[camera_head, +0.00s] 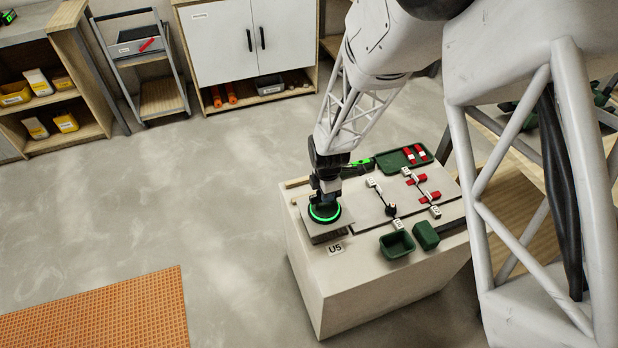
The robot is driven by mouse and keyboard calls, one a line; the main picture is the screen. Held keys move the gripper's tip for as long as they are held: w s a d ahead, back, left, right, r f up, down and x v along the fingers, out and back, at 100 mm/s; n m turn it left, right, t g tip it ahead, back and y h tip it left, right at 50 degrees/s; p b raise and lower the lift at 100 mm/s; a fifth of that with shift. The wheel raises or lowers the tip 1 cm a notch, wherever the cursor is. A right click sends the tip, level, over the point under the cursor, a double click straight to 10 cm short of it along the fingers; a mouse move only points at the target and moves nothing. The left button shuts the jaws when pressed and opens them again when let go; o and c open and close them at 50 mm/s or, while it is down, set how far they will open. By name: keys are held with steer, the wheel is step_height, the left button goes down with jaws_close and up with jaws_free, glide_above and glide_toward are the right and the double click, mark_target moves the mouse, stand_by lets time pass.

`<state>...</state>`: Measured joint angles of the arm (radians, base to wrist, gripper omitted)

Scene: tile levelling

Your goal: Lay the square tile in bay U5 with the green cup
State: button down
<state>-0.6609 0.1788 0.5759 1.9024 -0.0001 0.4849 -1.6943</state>
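The green cup (324,212) is a dark round disc with a bright green ring. It sits on the top face of a grey square tile (343,222) at the left end of the pale workbench. My gripper (326,187) is directly above the cup, closed around its dark upper part. The fingers are small and partly lost against the dark cup. The U5 label (335,249) is on the bench just in front of the tile. The tile covers the bay surface, with a dark band under its front edge. I cannot tell whether it is fully seated.
Right of the tile lie grey slabs (368,212) with red and white clips (420,182). A green tray (392,164) with red pieces is behind. An open green bin (397,245) and a green block (425,235) are at the front. A green-lit tool (360,166) lies behind the tile.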

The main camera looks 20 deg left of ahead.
mark_target(325, 205)
steer(key=shift+f, duration=0.55)
steer(key=shift+f, duration=2.6)
stand_by(2.3)
steer(key=shift+c, duration=2.4)
jaws_free()
steer(key=shift+r, duration=0.15)
steer(key=shift+r, duration=4.35)
